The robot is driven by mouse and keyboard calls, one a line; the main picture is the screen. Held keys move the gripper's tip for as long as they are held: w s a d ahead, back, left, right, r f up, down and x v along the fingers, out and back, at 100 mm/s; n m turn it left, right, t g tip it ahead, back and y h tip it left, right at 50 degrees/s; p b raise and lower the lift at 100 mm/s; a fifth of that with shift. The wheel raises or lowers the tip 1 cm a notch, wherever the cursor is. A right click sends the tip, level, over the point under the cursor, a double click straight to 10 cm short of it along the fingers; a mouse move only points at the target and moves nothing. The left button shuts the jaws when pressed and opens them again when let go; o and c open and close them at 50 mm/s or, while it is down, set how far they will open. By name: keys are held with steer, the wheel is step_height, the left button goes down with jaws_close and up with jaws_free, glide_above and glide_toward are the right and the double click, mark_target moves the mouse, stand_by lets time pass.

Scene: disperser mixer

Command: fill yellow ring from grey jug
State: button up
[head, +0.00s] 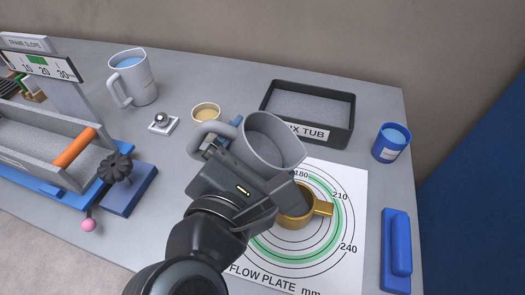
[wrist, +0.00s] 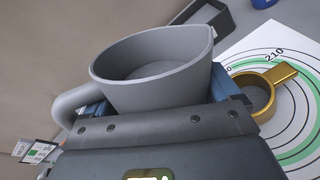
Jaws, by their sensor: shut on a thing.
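My gripper (head: 238,160) is shut on the grey jug (head: 272,150) and holds it above the table, left of and behind the yellow ring. The jug (wrist: 155,75) looks roughly upright in the wrist view, with its handle to the left and its spout to the right. Its inside is plain grey, and I cannot tell its contents or level. The yellow ring (head: 298,219) has a stub handle pointing right and stands near the middle of the printed flow plate (head: 350,185). My gripper hides part of it; it also shows in the wrist view (wrist: 262,110).
A black-rimmed tub (head: 347,125) stands behind the plate. A blue cup (head: 391,142) and a blue float-like block (head: 397,250) are at the right. A pale jug of blue liquid (head: 133,78), a small tan dish (head: 206,113) and a trough apparatus (head: 60,140) stand left.

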steer(key=shift+f+m+y+b, duration=0.4)
steer(key=shift+f+m+b, duration=0.5)
steer(key=shift+f+b, duration=1.1)
steer(key=shift+r, duration=0.1)
steer(key=shift+d+r+m+g+y+b, duration=0.1)
steer(key=shift+m+g+y+b, duration=0.05)
steer(key=shift+m+y+b, duration=0.45)
steer(key=shift+d+m+g+y+b, duration=0.15)
steer(key=shift+m+y+b, duration=0.25)
steer(key=shift+m+b, duration=0.35)
stand_by(4.5)
